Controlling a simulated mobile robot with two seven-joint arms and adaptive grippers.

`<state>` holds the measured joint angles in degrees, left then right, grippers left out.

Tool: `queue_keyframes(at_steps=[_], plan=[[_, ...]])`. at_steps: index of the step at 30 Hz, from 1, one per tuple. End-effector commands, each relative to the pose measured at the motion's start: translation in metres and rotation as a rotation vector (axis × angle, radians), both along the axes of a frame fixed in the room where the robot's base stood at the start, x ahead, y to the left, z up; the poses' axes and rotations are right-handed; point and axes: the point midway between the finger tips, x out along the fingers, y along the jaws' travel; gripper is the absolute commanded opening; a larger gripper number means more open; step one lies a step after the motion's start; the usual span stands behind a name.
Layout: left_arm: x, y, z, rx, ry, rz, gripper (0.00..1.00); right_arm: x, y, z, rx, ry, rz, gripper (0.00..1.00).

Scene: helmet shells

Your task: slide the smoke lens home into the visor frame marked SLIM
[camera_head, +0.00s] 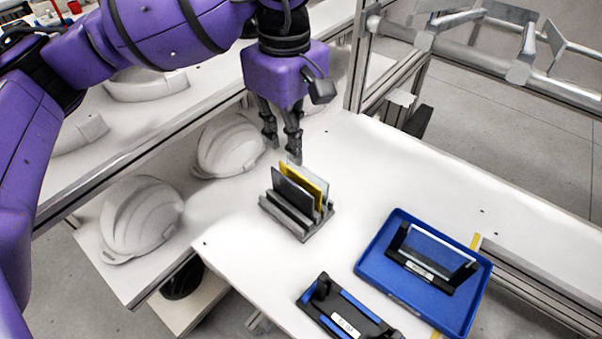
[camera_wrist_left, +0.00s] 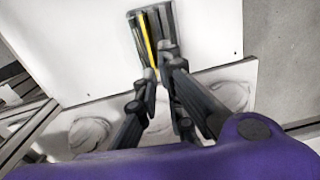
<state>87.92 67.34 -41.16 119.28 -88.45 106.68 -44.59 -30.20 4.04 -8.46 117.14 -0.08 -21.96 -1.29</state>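A rack (camera_head: 285,217) holds several upright panels. The dark smoke lens (camera_head: 292,194) is nearest the front, a yellow lens (camera_head: 318,185) is behind it, and a pale clear lens is at the back. My left gripper (camera_head: 282,146) hangs just behind the rack, pointing down, with a gap between its fingers and nothing held. The left wrist view shows the fingers (camera_wrist_left: 160,78) at the near end of the rack (camera_wrist_left: 150,18). A black and blue visor frame (camera_head: 345,312) lies at the table's front edge; its label is too small to read. My right gripper is out of view.
A blue tray (camera_head: 372,268) at the right holds another black frame (camera_head: 428,272) with a clear lens standing in it. White helmet shells (camera_head: 142,217) lie on the left shelf. Metal rails (camera_head: 480,60) run behind the table.

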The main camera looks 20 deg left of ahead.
Motion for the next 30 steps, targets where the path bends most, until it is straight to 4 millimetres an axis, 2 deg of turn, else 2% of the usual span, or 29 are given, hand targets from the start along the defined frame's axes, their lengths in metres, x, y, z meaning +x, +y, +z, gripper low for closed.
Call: queue_keyframes(at_steps=[9,18,26,28,30], plan=[[-0.003,-0.002,-0.034,0.000,0.003,-0.002,0.08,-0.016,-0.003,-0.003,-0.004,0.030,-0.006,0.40],[-0.004,-0.006,-0.074,0.000,0.002,-0.001,0.08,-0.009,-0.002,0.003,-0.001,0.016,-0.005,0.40],[-0.004,-0.006,-0.077,-0.001,0.002,0.000,0.08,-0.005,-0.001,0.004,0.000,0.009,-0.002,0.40],[-0.004,-0.006,-0.077,-0.001,0.002,0.000,0.00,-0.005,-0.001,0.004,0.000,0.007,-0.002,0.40],[-0.004,-0.006,-0.077,-0.001,0.002,0.000,0.00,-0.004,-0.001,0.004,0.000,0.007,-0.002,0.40]])
